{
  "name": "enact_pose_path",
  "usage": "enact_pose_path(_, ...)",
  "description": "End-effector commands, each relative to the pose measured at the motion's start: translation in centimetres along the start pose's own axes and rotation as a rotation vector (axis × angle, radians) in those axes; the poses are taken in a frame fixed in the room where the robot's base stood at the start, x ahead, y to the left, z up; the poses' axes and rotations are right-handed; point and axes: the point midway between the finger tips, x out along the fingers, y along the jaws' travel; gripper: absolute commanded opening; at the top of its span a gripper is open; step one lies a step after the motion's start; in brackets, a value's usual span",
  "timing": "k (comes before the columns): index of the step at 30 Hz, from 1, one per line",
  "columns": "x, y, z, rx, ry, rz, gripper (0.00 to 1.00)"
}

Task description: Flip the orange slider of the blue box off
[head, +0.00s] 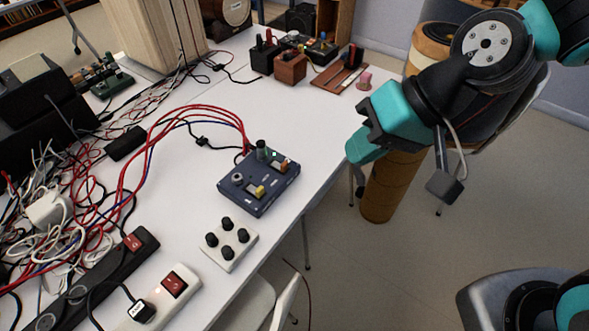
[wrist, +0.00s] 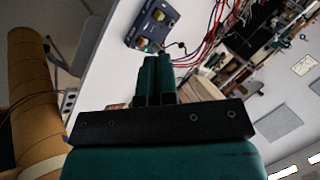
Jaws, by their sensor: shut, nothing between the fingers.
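The blue box (head: 274,186) sits on the white table near its right edge. It carries an orange slider (head: 282,166) at its right rear, a yellow slider (head: 259,191) nearer the front, a round knob at left and a dark upright knob at the back. I cannot tell which position the orange slider is in. In the wrist view the box (wrist: 150,24) shows small, beyond the fingertips. My gripper (head: 358,152) is to the right of the box, past the table edge and apart from it. Its fingers (wrist: 156,62) are shut and empty.
A white box with black knobs (head: 230,243) and a power strip with a red switch (head: 172,284) lie in front. Red and blue cables (head: 190,108) run to the blue box. Tangled wires fill the left. A brown cardboard-like column (head: 391,185) stands below my gripper. The table between is clear.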

Motion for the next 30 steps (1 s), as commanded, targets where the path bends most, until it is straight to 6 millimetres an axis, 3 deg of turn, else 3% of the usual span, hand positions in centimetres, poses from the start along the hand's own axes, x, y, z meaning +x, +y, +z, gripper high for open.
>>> enact_pose_path(1,2.6,1.4,-0.7,0.102,0.026,-0.029,0.0)
enact_pose_path(6,8.7,5.2,-3.2,0.436,0.182,-0.109,0.0)
enact_pose_path(12,12.6,9.3,-3.9,0.703,0.319,-0.14,0.0)
enact_pose_path(18,13.5,10.6,-4.0,0.784,0.37,-0.146,0.0)
enact_pose_path(30,14.0,10.7,-4.1,0.778,0.371,-0.146,0.0)
